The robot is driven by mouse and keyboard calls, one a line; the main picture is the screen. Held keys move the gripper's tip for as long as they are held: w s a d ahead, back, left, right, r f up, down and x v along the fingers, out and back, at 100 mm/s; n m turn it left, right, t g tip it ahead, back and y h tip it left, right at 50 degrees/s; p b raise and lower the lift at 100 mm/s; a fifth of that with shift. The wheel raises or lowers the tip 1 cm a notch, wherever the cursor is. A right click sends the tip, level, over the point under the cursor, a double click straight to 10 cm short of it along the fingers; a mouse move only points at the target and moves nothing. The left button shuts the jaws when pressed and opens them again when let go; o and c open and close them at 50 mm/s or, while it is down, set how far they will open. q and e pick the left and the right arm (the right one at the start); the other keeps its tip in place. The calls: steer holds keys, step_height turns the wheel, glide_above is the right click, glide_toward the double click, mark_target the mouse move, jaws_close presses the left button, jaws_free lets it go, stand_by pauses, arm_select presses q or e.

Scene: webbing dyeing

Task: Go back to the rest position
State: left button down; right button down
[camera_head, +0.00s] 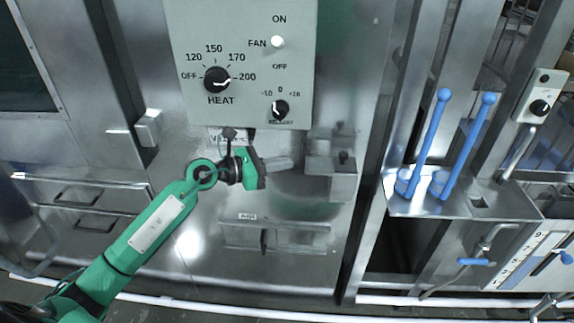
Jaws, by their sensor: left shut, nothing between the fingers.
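My left arm, green, comes in from the lower left. My left gripper (280,163) is at its end, in front of the steel cabinet face below the control panel (246,102). Its fingers point right and are shut with nothing between them. The tips are a little left of a small steel box (330,179); I cannot tell whether they touch it. My right gripper is not in view.
The panel carries a heat knob (217,80), a fan switch (278,42) and a smaller knob (280,109). Two blue levers (429,142) (468,143) stand on a steel bracket at right. A white pipe (225,312) runs along the bottom.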

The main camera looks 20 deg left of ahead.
arm_select(q)
steer(key=shift+s+r, duration=0.1)
steer(key=w+a+f+n+t+y, duration=0.1)
steer(key=a+f+n+t+y, duration=0.15)
steer(key=f+n, duration=0.7)
steer(key=w+a+f+n+t+y, duration=0.1)
steer(key=a+f+n, duration=0.35)
steer(key=f, duration=0.85)
steer(key=s+a+f+n+g+y, duration=0.1)
steer(key=s+f+n+y, duration=0.25)
steer(key=f+n, duration=0.55)
steer(key=s+a+f+n+g+y, duration=0.15)
steer(key=s+f+n, duration=0.35)
steer(key=f, duration=0.9)
steer(key=s+f+n+g+y, duration=0.35)
steer(key=s+f+n, duration=0.45)
steer(key=s+f, duration=1.05)
steer(key=s+d+f+n+g, duration=0.2)
steer(key=s+f, duration=0.1)
steer(key=s, duration=0.6)
steer(key=s+d+f+n+g, duration=0.2)
steer(key=s+f+g, duration=0.1)
steer(key=s, duration=0.7)
steer(key=s+d+f+n+g, duration=0.2)
steer(key=s+f+n, duration=0.1)
steer(key=s, duration=0.7)
steer(key=shift+d+f+g, duration=0.35)
steer(key=shift+d+f, duration=0.05)
steer(key=shift+f, duration=0.25)
